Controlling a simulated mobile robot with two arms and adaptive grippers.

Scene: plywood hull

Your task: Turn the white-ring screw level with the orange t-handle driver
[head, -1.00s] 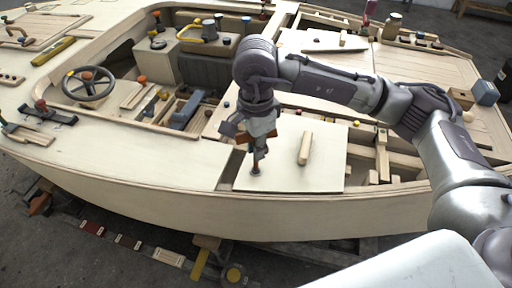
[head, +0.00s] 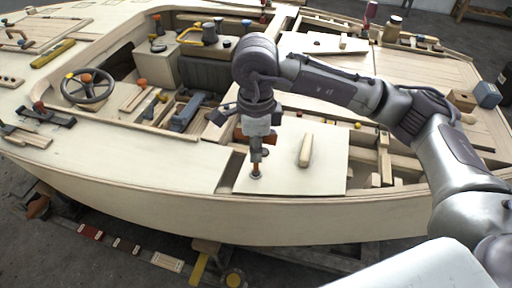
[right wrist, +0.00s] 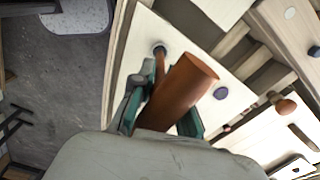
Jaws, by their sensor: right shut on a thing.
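My right gripper (head: 257,140) points straight down over a pale plywood panel near the hull's front edge. It is shut on the orange t-handle driver (right wrist: 183,88), whose thick orange-brown bar lies between the green-edged fingers in the right wrist view. The driver's shaft also shows below the gripper in the head view (head: 256,157). Its tip is at a small round screw (right wrist: 160,48) with a greyish ring, set in the panel. Whether the tip is seated cannot be told. The screw's slot is hidden. My left gripper is not in view.
A wooden grip block (head: 305,150) stands on the panel (head: 325,172), right of the driver. Open framed compartments lie to the right. The steering wheel (head: 87,86) and several loose tools are on the left. The hull's edge drops to the floor in front.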

